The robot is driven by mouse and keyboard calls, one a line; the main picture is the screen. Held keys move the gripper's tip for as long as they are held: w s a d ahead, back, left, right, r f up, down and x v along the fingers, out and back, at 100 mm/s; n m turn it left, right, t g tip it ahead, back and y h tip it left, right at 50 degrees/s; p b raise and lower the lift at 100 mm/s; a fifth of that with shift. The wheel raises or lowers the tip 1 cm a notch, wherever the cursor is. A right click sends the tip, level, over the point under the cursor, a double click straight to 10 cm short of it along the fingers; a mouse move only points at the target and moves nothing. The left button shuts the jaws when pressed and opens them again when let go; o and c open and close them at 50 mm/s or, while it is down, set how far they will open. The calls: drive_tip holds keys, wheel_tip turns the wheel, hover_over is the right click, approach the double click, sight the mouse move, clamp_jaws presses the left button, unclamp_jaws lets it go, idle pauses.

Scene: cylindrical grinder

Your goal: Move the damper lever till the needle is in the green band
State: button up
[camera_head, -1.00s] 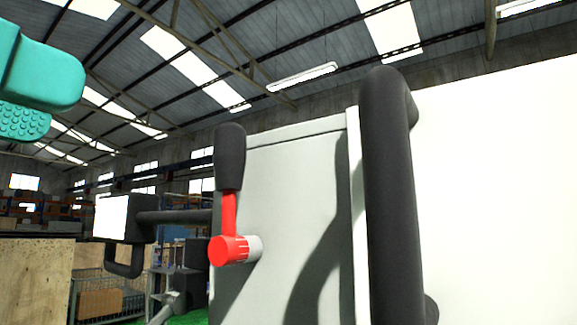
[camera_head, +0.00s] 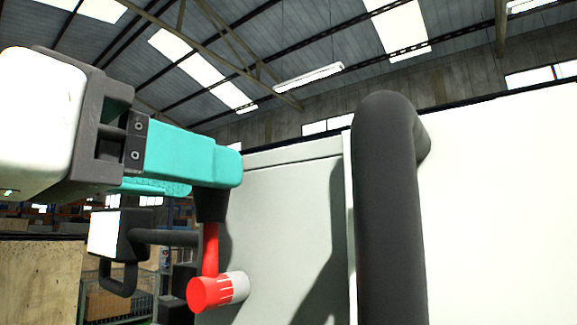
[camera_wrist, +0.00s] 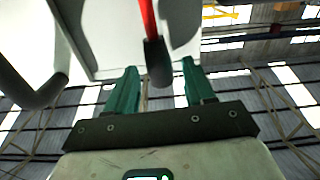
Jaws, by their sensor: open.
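The damper lever has a red rod (camera_head: 210,250), a red hub (camera_head: 208,293) and a black grip (camera_head: 211,206). It stands about upright on the side of a light grey panel. My gripper (camera_head: 212,179) has teal fingers and is at the top of the lever, hiding the upper part of its black grip. In the wrist view the black grip (camera_wrist: 157,62) sits between the two spread fingers of my gripper (camera_wrist: 158,76), with a gap on each side. No needle or green band shows in any view.
A thick black handle (camera_head: 385,210) stands upright on the machine right of the lever. A black-framed box with a white face (camera_head: 103,235) sits on a dark arm at left. A wooden panel (camera_head: 38,280) is at the lower left.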

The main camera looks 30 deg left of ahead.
drive_tip(key=shift+w, duration=0.3)
drive_tip(key=shift+c, duration=0.3)
clamp_jaws()
